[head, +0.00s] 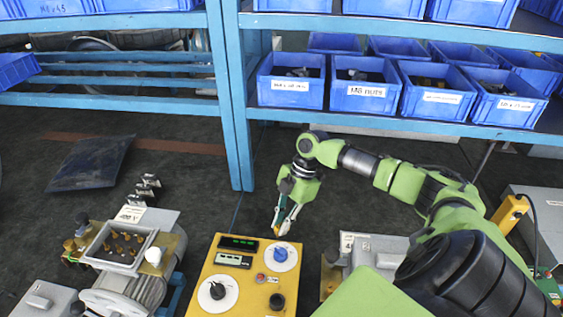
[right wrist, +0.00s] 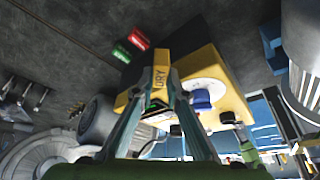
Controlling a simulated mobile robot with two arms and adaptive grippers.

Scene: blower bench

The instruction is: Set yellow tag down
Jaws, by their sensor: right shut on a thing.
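The yellow tag (right wrist: 161,76), with dark lettering that looks like "DRY", is between the fingertips of my right gripper (right wrist: 158,90) in the right wrist view. The gripper is shut on it. In the head view my right gripper (head: 281,226) points down just above the back right edge of the yellow control box (head: 205,269), near the blue knob (head: 281,254). The tag is too small there to make out clearly. In the right wrist view the yellow box (right wrist: 226,86) lies behind the tag. My left gripper is not in view.
The box carries a dark knob (head: 217,291) on a white dial and a green-lit display (head: 239,242). A grey tray (head: 103,267) of brass parts stands left. Small red (right wrist: 138,40) and green (right wrist: 121,54) pieces show beyond the tag. Blue bins (head: 365,97) line the shelf behind.

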